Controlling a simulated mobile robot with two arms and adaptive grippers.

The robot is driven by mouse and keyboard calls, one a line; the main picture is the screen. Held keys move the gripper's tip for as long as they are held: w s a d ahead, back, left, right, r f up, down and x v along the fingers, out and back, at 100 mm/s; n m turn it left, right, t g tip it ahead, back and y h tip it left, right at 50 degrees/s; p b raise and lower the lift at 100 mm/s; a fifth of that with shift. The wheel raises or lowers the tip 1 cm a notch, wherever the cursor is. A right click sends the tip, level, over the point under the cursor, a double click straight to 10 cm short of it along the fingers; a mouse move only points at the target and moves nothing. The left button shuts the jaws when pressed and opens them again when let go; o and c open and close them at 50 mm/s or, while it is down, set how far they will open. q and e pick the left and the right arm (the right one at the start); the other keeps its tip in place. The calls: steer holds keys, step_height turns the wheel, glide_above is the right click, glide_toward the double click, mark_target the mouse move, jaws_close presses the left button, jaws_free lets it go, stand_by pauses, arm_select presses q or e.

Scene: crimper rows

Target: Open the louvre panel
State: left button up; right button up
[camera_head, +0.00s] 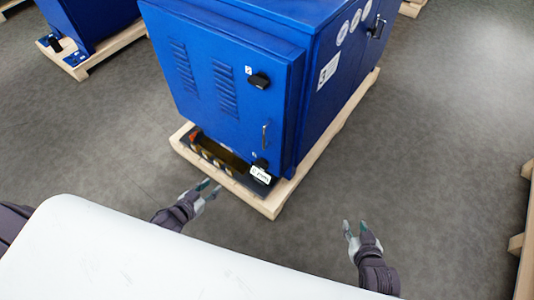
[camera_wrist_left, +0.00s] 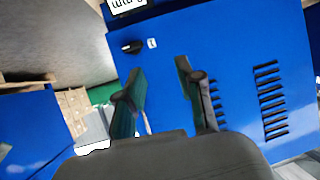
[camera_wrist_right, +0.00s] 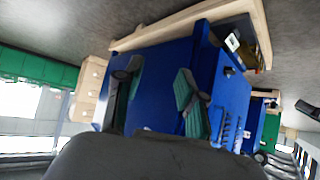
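The louvre panel (camera_head: 205,110) is the blue front face of a blue cabinet, with two columns of slots, and it looks shut. A black turn latch (camera_head: 258,80) sits at its upper right, a slim metal handle (camera_head: 265,136) lower down, and a small black latch (camera_head: 261,162) near the bottom corner. My left gripper (camera_head: 208,187) is open and empty, in front of the pallet's front edge; the panel and slots (camera_wrist_left: 270,100) fill much of the left wrist view. My right gripper (camera_head: 354,228) is open and empty, right of the cabinet's near corner.
The cabinet stands on a wooden pallet (camera_head: 270,207). An open tray of parts with a white label (camera_head: 260,174) shows below the panel. Another blue cabinet (camera_head: 90,20) is at upper left. Grey floor (camera_head: 430,130) is clear to the right; pallet edges (camera_head: 516,245) show at far right.

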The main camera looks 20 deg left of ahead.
arm_select(q)
steer(key=w+d+r+m+t+h+b, duration=0.1)
steer(key=w+d+r+t+h+b, duration=0.15)
steer(key=w+r+b, duration=0.2)
steer(key=m+h+b, duration=0.2)
steer(key=h+b, duration=0.2)
glide_toward(263, 139)
steer(key=shift+t, duration=0.25)
steer(key=shift+f+b+x, duration=0.2)
steer(key=shift+b+x, duration=0.45)
steer(key=shift+x, duration=2)
steer(key=shift+f+b+x, duration=0.2)
steer(key=shift+b+x, duration=0.45)
steer(key=shift+x, duration=2)
arm_select(e)
step_height(263, 139, up, 31)
steer(key=a+t+y, duration=0.2)
steer(key=t+y, duration=0.2)
steer(key=t, duration=1)
steer(key=shift+s+a, duration=0.15)
steer(key=shift+a, duration=0.05)
arm_select(q)
steer(key=shift+c, duration=0.4)
steer(key=shift+a, duration=0.1)
jaws_close()
